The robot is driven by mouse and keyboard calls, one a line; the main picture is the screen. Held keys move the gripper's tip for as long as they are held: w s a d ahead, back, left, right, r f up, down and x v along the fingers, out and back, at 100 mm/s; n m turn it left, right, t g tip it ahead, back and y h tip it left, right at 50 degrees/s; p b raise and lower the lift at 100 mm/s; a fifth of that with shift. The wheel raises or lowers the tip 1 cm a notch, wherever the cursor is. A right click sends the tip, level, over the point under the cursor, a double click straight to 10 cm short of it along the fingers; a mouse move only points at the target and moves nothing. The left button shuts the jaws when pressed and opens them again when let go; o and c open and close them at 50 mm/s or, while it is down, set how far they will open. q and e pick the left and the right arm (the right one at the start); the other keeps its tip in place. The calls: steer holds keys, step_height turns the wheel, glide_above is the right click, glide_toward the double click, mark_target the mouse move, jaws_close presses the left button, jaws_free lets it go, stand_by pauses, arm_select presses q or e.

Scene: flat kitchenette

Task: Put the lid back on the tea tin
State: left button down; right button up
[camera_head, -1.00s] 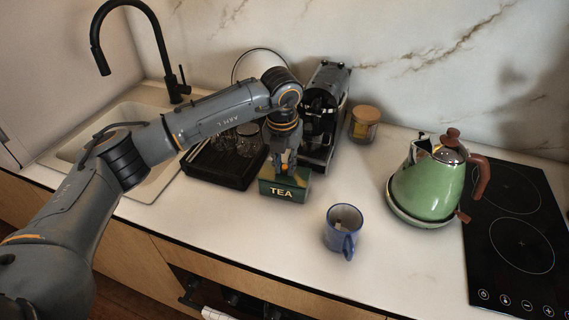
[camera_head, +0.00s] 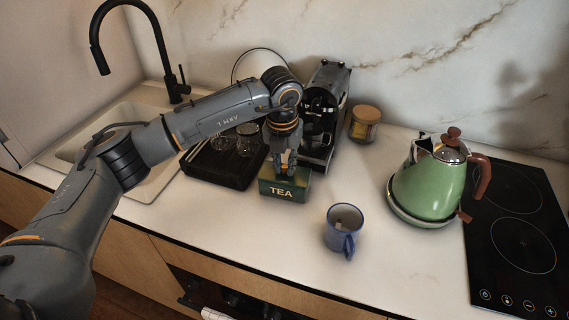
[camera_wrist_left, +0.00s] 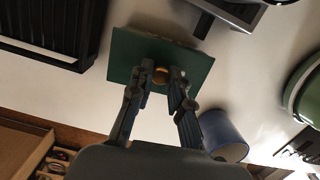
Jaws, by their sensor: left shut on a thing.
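The green tea tin (camera_head: 284,190) with its TEA label stands upright on the counter, in front of the black drip tray. My left gripper (camera_head: 287,171) reaches down over it from above. In the left wrist view my left gripper (camera_wrist_left: 161,77) is shut on the small gold knob of the square green lid (camera_wrist_left: 192,66). The lid is level at the tin's top. The arm and fingers partly hide the join, so I cannot tell whether it is fully seated. My right gripper is not in view.
A blue mug (camera_head: 343,230) stands to the right of the tin. A coffee machine (camera_head: 326,110) and a black tray with glasses (camera_head: 218,163) are close behind it. A green kettle (camera_head: 428,185), a wooden-lidded jar (camera_head: 364,124) and a hob (camera_head: 520,235) are further right.

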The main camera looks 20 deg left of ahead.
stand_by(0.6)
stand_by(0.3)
arm_select(q)
steer(key=c, duration=0.7)
jaws_free()
steer(key=shift+r, duration=0.15)
steer(key=shift+r+p, duration=1.55)
steer(key=shift+r, duration=1.8)
steer(key=shift+c, duration=0.2)
jaws_close()
